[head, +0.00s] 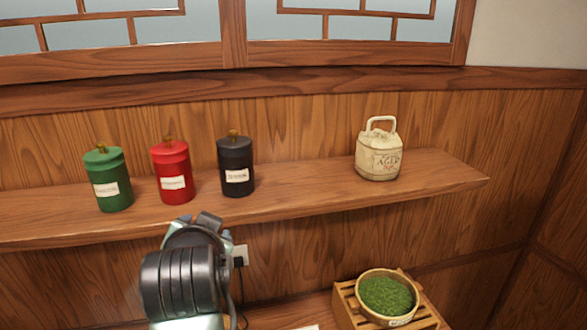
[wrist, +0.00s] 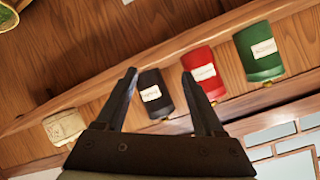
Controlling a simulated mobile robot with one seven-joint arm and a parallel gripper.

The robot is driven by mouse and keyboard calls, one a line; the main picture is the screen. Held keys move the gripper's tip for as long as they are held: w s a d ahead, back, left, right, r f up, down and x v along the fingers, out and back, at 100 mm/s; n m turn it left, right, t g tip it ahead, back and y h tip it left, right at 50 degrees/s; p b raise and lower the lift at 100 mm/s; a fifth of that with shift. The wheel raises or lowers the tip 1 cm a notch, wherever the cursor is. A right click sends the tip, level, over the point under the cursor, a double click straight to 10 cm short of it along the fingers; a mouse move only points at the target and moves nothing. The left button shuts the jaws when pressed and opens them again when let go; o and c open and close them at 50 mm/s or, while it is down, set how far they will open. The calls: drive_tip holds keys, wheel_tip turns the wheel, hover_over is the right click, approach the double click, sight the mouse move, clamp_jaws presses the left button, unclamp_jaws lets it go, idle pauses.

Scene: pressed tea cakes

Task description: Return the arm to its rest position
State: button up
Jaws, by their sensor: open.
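My arm rises at the lower middle of the head view, below and in front of the shelf; the gripper's fingers are mostly hidden there behind my own arm links. In the wrist view my gripper (wrist: 160,78) is open, with its two dark fingers spread and nothing held between them. The black canister (wrist: 154,92) shows in the gap between the fingers, farther off on the shelf. The red canister (wrist: 204,72) lies just past the right finger in that picture. No contact with either canister is visible.
The wooden shelf (head: 300,195) carries a green canister (head: 108,180), the red and black canisters, and a cream handled jar (head: 378,155) at right. Below right, a bowl of green leaves (head: 388,297) sits on a slatted wooden crate (head: 345,300). The shelf between black canister and jar is clear.

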drive_tip(key=s+d+r+n+t+h+b, duration=0.1)
drive_tip(key=s+d+r+t+b, duration=0.3)
drive_tip(key=r, duration=0.4)
drive_tip(key=s+d+r+n+t+b, duration=0.1)
drive_tip(key=s+d+r+t, duration=0.2)
drive_tip(key=d+r+t, duration=0.3)
drive_tip(key=s+d+r+n+t+h+b, duration=0.1)
drive_tip(key=s+d+r+t, duration=0.3)
drive_tip(key=s+r, duration=0.5)
drive_tip(key=s+b, duration=0.1)
drive_tip(key=s, duration=0.2)
drive_tip(key=shift+s+d+t+h+b, duration=0.15)
drive_tip(key=shift+s+t+h+b, duration=0.15)
drive_tip(key=shift+t+h, duration=0.1)
drive_tip(key=shift+r, duration=0.15)
